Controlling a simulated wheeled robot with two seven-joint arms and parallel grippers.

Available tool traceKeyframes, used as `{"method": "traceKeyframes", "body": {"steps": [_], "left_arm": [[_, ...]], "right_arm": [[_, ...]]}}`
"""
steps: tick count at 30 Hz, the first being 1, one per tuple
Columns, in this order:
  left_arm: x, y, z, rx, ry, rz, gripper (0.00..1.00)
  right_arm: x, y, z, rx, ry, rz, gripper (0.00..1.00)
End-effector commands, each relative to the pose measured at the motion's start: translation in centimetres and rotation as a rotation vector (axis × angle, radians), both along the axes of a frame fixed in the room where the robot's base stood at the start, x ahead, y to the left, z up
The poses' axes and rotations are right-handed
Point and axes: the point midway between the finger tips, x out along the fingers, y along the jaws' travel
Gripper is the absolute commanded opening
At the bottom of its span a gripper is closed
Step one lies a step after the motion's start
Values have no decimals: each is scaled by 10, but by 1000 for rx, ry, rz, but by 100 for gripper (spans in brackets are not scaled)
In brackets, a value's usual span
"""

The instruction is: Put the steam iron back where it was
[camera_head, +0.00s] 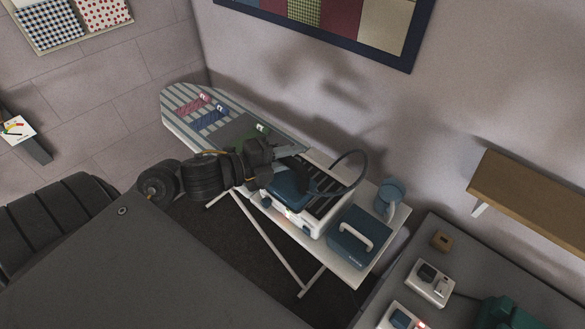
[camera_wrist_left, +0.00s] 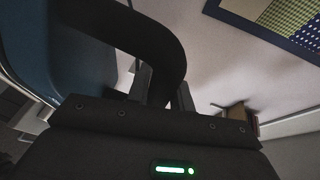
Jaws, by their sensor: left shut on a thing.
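The steam iron (camera_head: 288,190) has a dark blue body and a black handle. It is at the white steam station (camera_head: 318,215) with the dark ribbed rest, on the right part of the ironing board (camera_head: 178,97). I cannot tell whether its sole touches the rest. My left gripper (camera_head: 283,160) reaches in from the left and hides part of the iron. In the left wrist view, my left gripper (camera_wrist_left: 163,95) is shut on the iron's black handle (camera_wrist_left: 155,45), with the blue body (camera_wrist_left: 75,60) at the left. My right gripper is not in view.
A dark blue box (camera_head: 350,250) with a pale handle and a blue cup-like thing (camera_head: 391,190) stand right of the station. Several folded cloths (camera_head: 212,117) lie on the board's left part. A grey table (camera_head: 400,285) with devices stands lower right. A wooden shelf (camera_head: 530,195) juts from the wall.

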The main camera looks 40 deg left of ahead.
Motion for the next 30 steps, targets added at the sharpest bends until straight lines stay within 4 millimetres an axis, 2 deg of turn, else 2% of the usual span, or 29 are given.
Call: {"method": "traceKeyframes", "body": {"steps": [1, 6, 8, 13, 18, 24, 30], "left_arm": [[8, 1, -10, 3, -15, 1, 0], [27, 0, -18, 3, -14, 1, 0], [39, 1, -13, -9, -5, 7, 0], [76, -1, -28, -10, -3, 5, 0], [97, -2, -59, -7, -2, 4, 0], [113, -2, -77, -5, -6, 3, 0], [116, -2, -82, -1, -7, 3, 0]], "right_arm": [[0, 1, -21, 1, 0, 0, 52], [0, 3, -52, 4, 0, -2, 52], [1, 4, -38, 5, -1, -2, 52], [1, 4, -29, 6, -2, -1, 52], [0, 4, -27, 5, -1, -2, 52], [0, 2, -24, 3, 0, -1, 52], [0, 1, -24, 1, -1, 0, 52]]}}
